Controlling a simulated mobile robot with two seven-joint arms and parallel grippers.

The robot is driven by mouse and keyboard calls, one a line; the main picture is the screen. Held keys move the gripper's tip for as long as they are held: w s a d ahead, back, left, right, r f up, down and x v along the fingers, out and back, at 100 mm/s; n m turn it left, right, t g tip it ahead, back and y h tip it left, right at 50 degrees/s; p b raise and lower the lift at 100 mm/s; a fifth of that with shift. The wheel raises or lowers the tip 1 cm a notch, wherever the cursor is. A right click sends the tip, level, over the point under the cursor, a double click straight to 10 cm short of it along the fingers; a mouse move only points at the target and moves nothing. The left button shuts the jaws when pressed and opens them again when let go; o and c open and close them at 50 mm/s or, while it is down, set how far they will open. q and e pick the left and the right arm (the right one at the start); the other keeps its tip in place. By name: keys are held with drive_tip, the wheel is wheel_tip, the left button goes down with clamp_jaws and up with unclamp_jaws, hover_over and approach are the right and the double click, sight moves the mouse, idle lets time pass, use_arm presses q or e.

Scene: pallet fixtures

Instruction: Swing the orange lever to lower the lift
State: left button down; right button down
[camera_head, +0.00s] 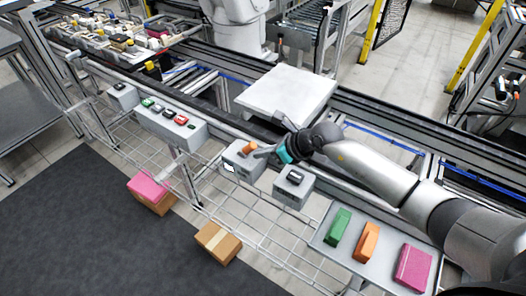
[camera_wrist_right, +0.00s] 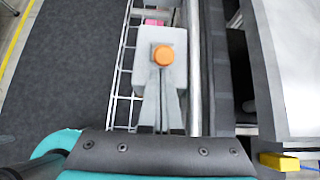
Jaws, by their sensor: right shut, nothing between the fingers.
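The orange lever (camera_head: 249,148) stands on a grey box (camera_head: 240,163) on the rail along the front of the conveyor. In the right wrist view the lever's round orange end (camera_wrist_right: 163,56) shows just beyond the fingertips. My right gripper (camera_head: 259,154) is shut and empty, with its tips close beside the lever on its right; I cannot tell whether they touch it. The shut fingers also show in the right wrist view (camera_wrist_right: 162,78). The white lift plate (camera_head: 287,92) is behind, level over the conveyor. My left gripper is not in view.
Grey control boxes flank the lever: one (camera_head: 293,186) to the right, a long one with buttons (camera_head: 170,124) to the left. A tray at right holds a green block (camera_head: 338,233), an orange block (camera_head: 366,241) and a pink block (camera_head: 413,266).

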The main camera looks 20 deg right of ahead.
drive_tip(key=shift+w+r+p, duration=0.15)
drive_tip(key=shift+r+p, duration=0.2)
drive_tip(key=shift+p, duration=0.2)
